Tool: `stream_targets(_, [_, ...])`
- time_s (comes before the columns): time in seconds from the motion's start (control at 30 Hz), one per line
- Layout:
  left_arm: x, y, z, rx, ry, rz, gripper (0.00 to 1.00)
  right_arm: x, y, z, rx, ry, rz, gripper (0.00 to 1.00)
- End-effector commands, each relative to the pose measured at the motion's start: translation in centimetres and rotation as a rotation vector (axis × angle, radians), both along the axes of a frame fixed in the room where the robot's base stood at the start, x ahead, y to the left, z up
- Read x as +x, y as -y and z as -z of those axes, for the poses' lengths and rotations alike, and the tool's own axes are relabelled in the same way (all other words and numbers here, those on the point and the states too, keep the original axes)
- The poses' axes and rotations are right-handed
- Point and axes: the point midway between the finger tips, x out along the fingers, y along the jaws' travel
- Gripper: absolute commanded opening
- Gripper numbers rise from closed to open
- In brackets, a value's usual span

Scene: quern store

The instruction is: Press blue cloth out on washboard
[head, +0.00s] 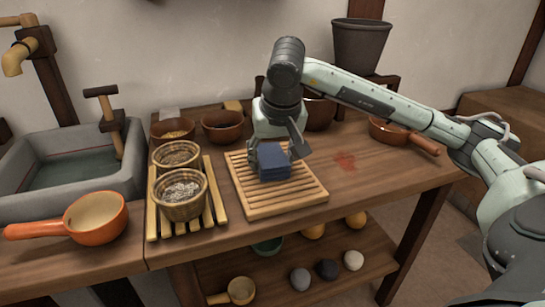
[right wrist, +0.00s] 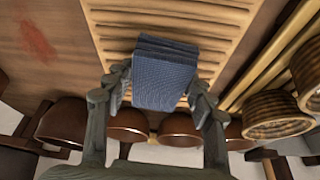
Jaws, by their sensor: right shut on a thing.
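The blue cloth (head: 273,163) is a folded, layered block over the middle of the washboard in the head view. The washboard (head: 292,196) is a wooden board with slats, lying on the table; its slats also show in the right wrist view (right wrist: 112,30). My right gripper (head: 270,150) comes down from above and is shut on the cloth, one finger on each side. In the right wrist view the cloth (right wrist: 165,78) sits between the two fingers. I cannot tell whether the cloth touches the slats. My left gripper is not in view.
Two wicker baskets (head: 182,208) stand on a slatted rack left of the washboard. An orange pan (head: 95,215) and a stone sink (head: 60,165) are further left. Brown bowls (head: 222,127) line the back. The table right of the washboard is clear, with a red stain (head: 345,161).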

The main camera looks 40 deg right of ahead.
Motion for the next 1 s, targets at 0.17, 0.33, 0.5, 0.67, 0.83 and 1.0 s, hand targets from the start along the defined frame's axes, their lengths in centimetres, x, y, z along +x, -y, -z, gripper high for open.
stream_targets(0.17, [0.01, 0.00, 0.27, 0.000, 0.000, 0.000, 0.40, 0.01, 0.00, 0.26, 0.000, 0.001, 0.000, 0.27])
stream_targets(0.33, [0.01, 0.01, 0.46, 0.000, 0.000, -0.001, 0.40, 0.00, 0.01, 0.46, 0.000, 0.000, 0.000, 0.27])
stream_targets(0.5, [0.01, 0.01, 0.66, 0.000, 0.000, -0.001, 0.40, 0.01, 0.00, 0.67, 0.000, 0.000, 0.000, 0.27])
stream_targets(0.67, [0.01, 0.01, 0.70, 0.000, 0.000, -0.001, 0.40, -0.01, 0.00, 0.76, 0.000, -0.001, 0.000, 0.27])
stream_targets(0.83, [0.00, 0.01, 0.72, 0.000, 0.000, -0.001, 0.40, -0.03, -0.02, 0.85, 0.000, -0.002, 0.000, 0.27])
stream_targets(1.0, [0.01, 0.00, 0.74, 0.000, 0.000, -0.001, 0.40, -0.06, -0.03, 0.92, 0.000, -0.003, -0.001, 0.27])
